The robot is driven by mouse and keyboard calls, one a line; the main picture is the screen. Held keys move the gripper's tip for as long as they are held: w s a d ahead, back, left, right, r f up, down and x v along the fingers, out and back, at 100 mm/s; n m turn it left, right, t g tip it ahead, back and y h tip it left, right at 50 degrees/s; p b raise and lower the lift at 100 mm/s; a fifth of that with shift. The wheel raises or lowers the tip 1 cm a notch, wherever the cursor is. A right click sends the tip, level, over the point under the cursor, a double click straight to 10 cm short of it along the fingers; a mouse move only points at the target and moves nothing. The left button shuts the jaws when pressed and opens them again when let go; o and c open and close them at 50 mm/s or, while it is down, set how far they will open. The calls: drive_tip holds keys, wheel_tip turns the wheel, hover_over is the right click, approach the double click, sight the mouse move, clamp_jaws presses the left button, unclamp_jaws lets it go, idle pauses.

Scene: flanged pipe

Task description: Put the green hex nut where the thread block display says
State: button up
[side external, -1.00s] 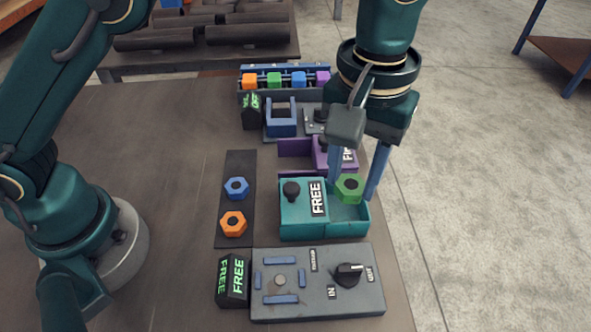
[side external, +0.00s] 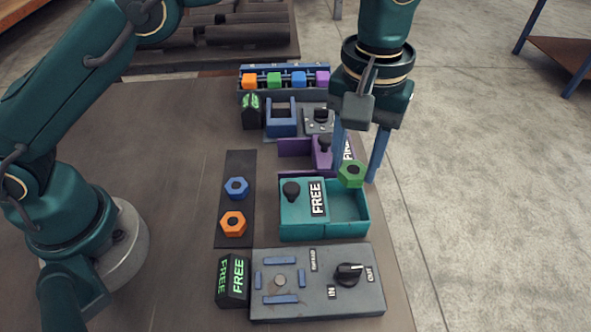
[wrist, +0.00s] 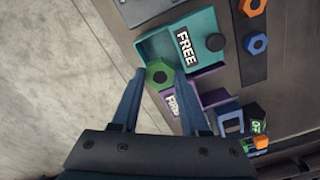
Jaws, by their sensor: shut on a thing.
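My gripper (side external: 355,176) is shut on the green hex nut (side external: 352,173) and holds it above the back right part of the open teal tray (side external: 350,228). The nut also shows between the fingertips in the wrist view (wrist: 159,73). The grey thread block (side external: 318,305) lies at the front, with a central stud, several blue pads and a black knob (side external: 347,274) between IN and OUT labels. The black display (side external: 234,280) at its left reads FREE in green. The teal tray's lid label reads FREE.
A blue nut (side external: 236,188) and an orange nut (side external: 233,224) lie on a dark strip (side external: 231,157) left of the tray. A purple tray (side external: 294,147), a blue fixture (side external: 281,124) and a rack of coloured blocks (side external: 285,97) stand behind. The bench's left middle is clear.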

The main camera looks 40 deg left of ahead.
sight(353, 170)
idle(0.4)
drive_tip(key=shift+f, duration=2.1)
drive_tip(key=shift+f, duration=1.05)
